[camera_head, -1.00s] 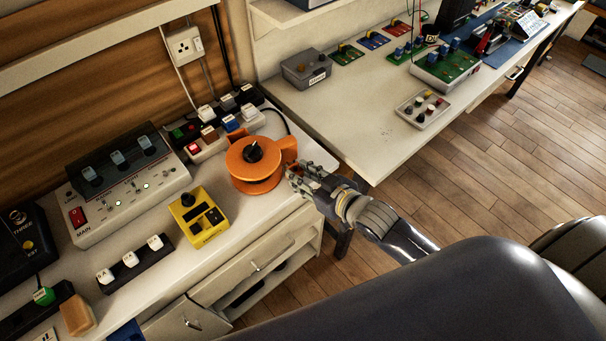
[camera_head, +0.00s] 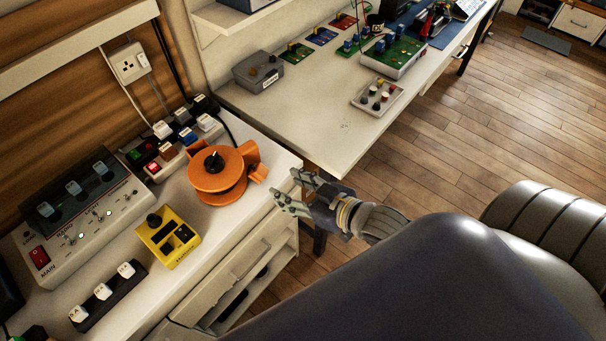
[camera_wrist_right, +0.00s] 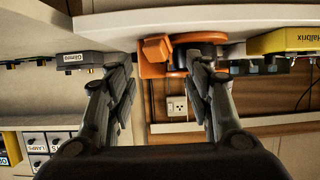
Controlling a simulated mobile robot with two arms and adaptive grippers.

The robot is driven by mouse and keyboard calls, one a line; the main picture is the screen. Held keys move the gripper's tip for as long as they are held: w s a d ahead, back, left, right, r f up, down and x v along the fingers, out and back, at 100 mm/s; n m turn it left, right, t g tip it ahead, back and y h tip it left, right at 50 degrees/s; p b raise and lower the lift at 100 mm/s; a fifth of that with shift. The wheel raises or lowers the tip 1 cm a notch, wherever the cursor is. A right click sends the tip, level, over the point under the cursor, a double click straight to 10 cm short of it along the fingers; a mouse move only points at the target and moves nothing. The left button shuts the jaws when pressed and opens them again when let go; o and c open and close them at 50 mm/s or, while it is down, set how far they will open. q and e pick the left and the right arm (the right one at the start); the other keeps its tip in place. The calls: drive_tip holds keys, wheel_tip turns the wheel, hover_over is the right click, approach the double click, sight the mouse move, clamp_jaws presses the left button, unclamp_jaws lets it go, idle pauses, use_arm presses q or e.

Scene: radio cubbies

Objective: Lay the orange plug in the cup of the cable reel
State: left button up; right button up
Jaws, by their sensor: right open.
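The orange cable reel (camera_head: 217,180) stands on the left bench near its right end, with a black knob on top. Its orange cup (camera_head: 250,154) is on the right side, and an orange block-like piece (camera_head: 259,173) shows at the cup's front. I cannot tell whether that piece is the plug or part of the reel. My right gripper (camera_head: 289,190) is open and empty, apart from the reel, just off the bench's right edge. In the right wrist view, the reel (camera_wrist_right: 197,42) and its orange block (camera_wrist_right: 154,53) show beyond the open fingers (camera_wrist_right: 160,80). My left gripper is out of view.
A yellow box (camera_head: 167,238) stands in front of the reel. Power strips with coloured plugs (camera_head: 178,137) lie behind it. A grey control panel (camera_head: 75,215) stands left. A second bench (camera_head: 320,130) carries boards and a grey box (camera_head: 258,73). Open floor lies right.

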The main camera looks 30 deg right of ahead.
drive_tip(key=shift+v, duration=1.8)
drive_tip(key=shift+r, duration=0.1)
